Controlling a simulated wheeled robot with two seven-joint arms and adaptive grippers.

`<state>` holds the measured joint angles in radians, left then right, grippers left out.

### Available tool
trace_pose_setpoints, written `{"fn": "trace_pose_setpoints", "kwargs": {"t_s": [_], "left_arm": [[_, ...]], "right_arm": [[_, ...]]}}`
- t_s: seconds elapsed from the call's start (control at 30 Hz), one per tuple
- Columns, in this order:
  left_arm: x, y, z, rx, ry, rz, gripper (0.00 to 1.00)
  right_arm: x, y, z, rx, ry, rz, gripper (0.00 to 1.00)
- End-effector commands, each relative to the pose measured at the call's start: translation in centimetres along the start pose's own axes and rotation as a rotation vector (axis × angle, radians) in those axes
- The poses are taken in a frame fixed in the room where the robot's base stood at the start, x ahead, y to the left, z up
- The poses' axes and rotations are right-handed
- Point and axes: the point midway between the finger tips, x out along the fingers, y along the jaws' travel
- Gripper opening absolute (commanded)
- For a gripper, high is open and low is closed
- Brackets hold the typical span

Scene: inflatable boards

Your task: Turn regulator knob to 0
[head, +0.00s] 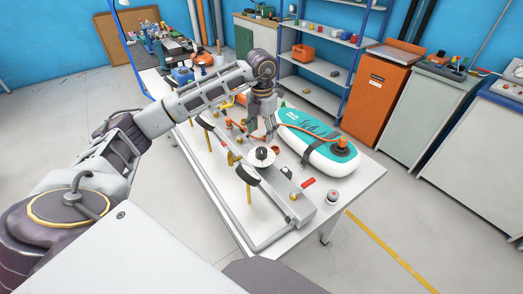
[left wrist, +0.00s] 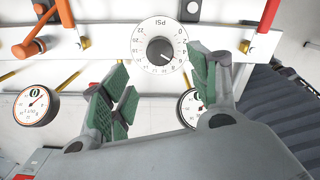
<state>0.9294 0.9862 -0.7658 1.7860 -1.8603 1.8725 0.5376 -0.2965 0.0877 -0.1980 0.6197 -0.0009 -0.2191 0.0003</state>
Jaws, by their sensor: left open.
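The regulator knob (left wrist: 160,50) is black and round, on a white dial (left wrist: 140,43) marked PSI that appears upside down in the left wrist view. Its pale mark seems to point to the lower right; I cannot read the value. In the head view the dial (head: 262,153) lies on a grey rail on the table. My left gripper (head: 263,130) is open and empty above the rail, close behind the dial. In the left wrist view its green-padded fingers (left wrist: 160,78) stand apart, one on each side below the knob, without visible contact. My right gripper is not seen.
Orange and yellow valve handles (left wrist: 28,47) line the rail. A teal and white inflatable board (head: 315,150) lies to the right on the white table (head: 350,185). A small canister (head: 332,197) stands near the table's right edge.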

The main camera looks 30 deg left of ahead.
Motion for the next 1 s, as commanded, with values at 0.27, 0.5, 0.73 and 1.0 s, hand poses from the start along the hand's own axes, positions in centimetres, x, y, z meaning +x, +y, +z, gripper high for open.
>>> {"fn": "trace_pose_setpoints", "kwargs": {"t_s": [0.27,0.5,0.73,1.0], "left_arm": [[3.6,0.0,-0.1,0.0,0.003,0.0,0.61],[6.7,0.0,-0.1,-0.001,0.003,0.0,0.61],[8.9,0.0,0.0,0.0,0.001,0.0,0.61],[9.6,0.0,0.0,0.0,-0.001,0.001,0.61]], "right_arm": [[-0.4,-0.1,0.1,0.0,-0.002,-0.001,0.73],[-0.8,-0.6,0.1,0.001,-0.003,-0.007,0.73],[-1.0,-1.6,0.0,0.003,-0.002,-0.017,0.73],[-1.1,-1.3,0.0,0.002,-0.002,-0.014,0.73]]}}
